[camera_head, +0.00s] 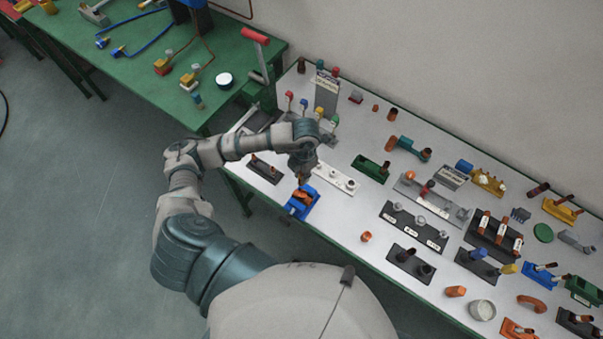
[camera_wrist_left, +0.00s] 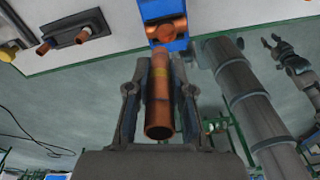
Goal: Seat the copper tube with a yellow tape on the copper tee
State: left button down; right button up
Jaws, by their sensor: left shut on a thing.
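The copper tube with yellow tape (camera_wrist_left: 159,100) is between the fingers of my left gripper (camera_wrist_left: 158,88), which is shut on it. In the wrist view the tube's far end reaches the copper tee (camera_wrist_left: 163,30); I cannot tell whether it is inside the opening. The tee sits on a blue holder (camera_wrist_left: 158,9), near the table's front edge in the head view (camera_head: 298,211). In the head view my left gripper (camera_head: 302,180) points down just above the holder and hides the tube. My right gripper (camera_wrist_left: 275,45) shows small in the wrist view, its fingers apart.
A dark block with copper stubs (camera_head: 264,168) stands left of the holder, and a white strip (camera_head: 335,179) lies behind it. A loose copper piece (camera_head: 366,237) lies to the right. Many fittings on bases crowd the table's right half. A green table (camera_head: 140,75) stands at the left.

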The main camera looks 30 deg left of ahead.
pick_arm(q)
jog(key=shift+d+f+b, duration=0.15)
jog(key=shift+f+b, duration=0.15)
jog(key=shift+f, duration=0.2)
jog(key=f+b, duration=0.1)
jog(key=d+f+b, duration=0.1)
jog(key=f+b, duration=0.1)
jog(key=shift+s+d+f, duration=0.15)
jog(key=shift+d+f, duration=0.15)
jog(key=shift+f, duration=0.1)
jog(key=shift+a+f+b, duration=0.1)
jog(key=shift+f+b, duration=0.05)
jog(key=shift+b, duration=0.2)
jog(key=shift+a+f, duration=0.1)
jog(key=shift+a, duration=0.55)
jog(key=shift+d, duration=0.55)
jog(key=shift+s+d, duration=0.1)
jog(key=shift+d, duration=0.05)
jog(key=shift+a, duration=0.2)
pick_arm(e)
jog(key=f, duration=0.1)
jog(key=d+f, duration=0.1)
jog(key=f, duration=0.1)
jog(key=d+f, duration=0.1)
jog(key=f, duration=0.1)
jog(key=shift+d, duration=0.25)
